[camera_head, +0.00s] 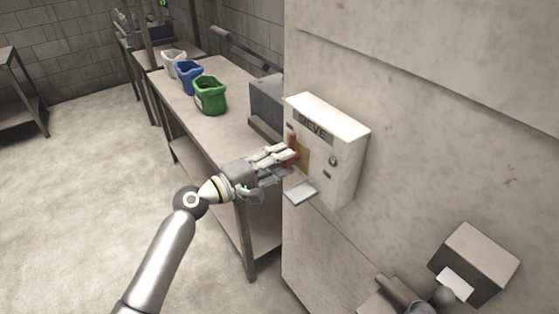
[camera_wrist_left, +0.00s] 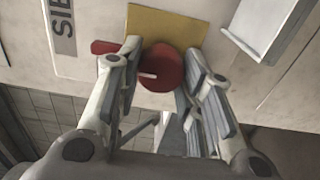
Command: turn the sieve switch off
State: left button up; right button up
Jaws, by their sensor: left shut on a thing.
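The sieve switch box (camera_head: 348,165) is a pale box labelled SIEVE on the wall panel, with a yellow plate (camera_head: 304,158) on its front. The red switch (camera_head: 293,143) sits on that plate, partly covered by my fingers. In the left wrist view the red switch (camera_wrist_left: 160,70) shows a round hub, and a red end sticks out left past one finger. My left gripper (camera_head: 286,157) is at the box with its fingers on both sides of the switch, shut on it. My right gripper is not in view.
A small open flap (camera_head: 301,193) sticks out below the switch. A grey box (camera_head: 474,262) juts out at the lower right. The floor at left is clear.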

pick_arm(q)
jog(key=shift+f, duration=0.1)
jog(key=o, duration=1)
jog(key=v, duration=1.2)
